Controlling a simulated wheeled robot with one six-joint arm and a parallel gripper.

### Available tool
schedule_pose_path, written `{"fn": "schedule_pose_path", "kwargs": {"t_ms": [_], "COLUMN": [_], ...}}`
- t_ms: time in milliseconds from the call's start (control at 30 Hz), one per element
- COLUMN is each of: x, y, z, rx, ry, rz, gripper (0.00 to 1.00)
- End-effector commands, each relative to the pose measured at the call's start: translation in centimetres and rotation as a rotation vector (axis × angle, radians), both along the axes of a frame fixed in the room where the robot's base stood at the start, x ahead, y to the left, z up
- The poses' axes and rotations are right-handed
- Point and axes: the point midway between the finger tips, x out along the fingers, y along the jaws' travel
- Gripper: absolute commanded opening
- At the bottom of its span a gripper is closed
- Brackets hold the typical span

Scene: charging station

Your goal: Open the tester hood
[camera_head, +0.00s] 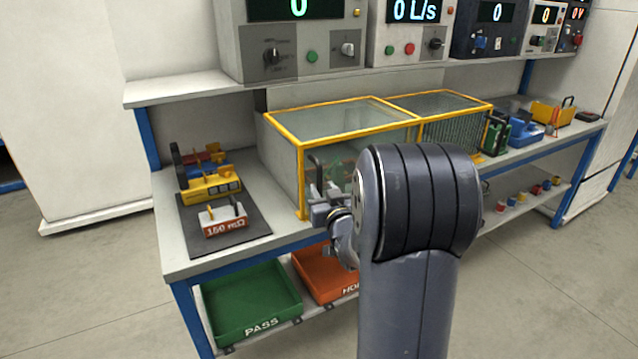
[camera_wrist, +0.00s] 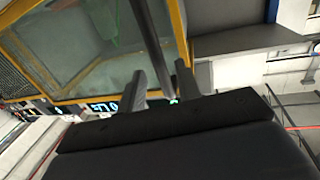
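The tester hood (camera_head: 340,120) is a glass box with a yellow frame on the bench, and its lid lies flat and closed. A dark bar handle (camera_head: 315,172) shows at its front, partly hidden by my arm. My gripper (camera_head: 322,208) is in front of the hood at this handle. In the wrist view the handle bar (camera_wrist: 150,35) runs down between the two fingers of my gripper (camera_wrist: 160,76). The fingers stand apart, with small gaps to the bar. The hood's yellow frame (camera_wrist: 180,32) and glass are close behind.
A dark mat (camera_head: 250,238) with several coloured parts lies left of the hood. A second yellow-framed box (camera_head: 440,103) adjoins it on the right. Instruments (camera_head: 290,40) stand on the shelf above. Green (camera_head: 250,300) and orange (camera_head: 315,270) trays sit below the bench.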

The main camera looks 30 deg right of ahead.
Motion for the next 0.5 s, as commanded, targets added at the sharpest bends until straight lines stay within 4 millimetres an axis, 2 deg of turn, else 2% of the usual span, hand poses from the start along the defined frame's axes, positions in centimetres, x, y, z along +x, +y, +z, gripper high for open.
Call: {"fn": "schedule_pose_path", "kwargs": {"t_ms": [100,200,500], "x": [1.8,2.8,3.7], "y": [-0.2,-0.4,-0.6], "z": [0.0,0.0,0.0], "rx": [0.001,0.000,0.000], "ry": [0.000,0.000,0.001], "rz": [0.001,0.001,0.000], "gripper": [0.32,0.32,0.32]}}
